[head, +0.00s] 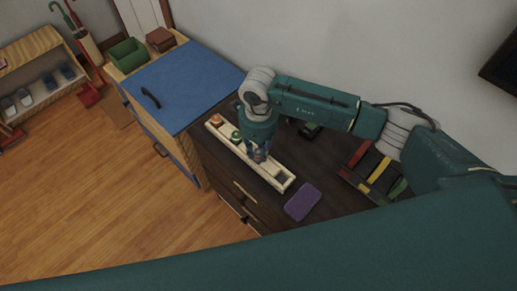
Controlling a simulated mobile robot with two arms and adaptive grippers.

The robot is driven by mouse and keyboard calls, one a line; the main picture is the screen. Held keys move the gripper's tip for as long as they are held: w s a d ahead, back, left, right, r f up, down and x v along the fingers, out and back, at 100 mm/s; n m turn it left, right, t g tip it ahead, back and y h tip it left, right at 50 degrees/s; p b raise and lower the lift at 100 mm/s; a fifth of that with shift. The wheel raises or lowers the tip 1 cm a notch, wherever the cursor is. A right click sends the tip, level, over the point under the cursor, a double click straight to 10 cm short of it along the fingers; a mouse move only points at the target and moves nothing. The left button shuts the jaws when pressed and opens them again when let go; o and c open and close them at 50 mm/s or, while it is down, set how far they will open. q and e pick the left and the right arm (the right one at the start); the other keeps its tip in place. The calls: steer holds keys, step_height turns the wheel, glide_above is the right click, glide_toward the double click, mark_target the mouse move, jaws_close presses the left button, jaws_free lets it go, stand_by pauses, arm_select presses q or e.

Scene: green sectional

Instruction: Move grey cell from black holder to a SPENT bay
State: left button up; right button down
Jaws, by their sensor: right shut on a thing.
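My right gripper (260,154) comes down over the middle of a long pale wooden tray (284,184) on the dark dresser. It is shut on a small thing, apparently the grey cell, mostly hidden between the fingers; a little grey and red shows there. An orange-topped cell (216,120) and a green-topped cell (236,136) stand in the tray's far left part. The tray's near right end looks empty. A black holder (311,130) with some green lies behind my arm, partly hidden. SPENT lettering cannot be read. My left gripper is out of view.
A purple pad (302,202) lies near the dresser's front edge. A dark rack with red, yellow and green strips (378,172) stands to the right. A blue-topped cabinet (184,84) with a green box (127,54) adjoins on the left.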

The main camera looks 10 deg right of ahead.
mark_target(258, 152)
steer(key=shift+f, duration=0.2)
steer(key=c, duration=1.4)
jaws_free()
steer(key=shift+c, duration=0.2)
steer(key=shift+r, duration=0.1)
steer(key=shift+r, duration=0.3)
steer(key=shift+w+r, duration=0.1)
steer(key=shift+r, duration=0.25)
step_height(258, 152, up, 11)
steer(key=b, duration=0.3)
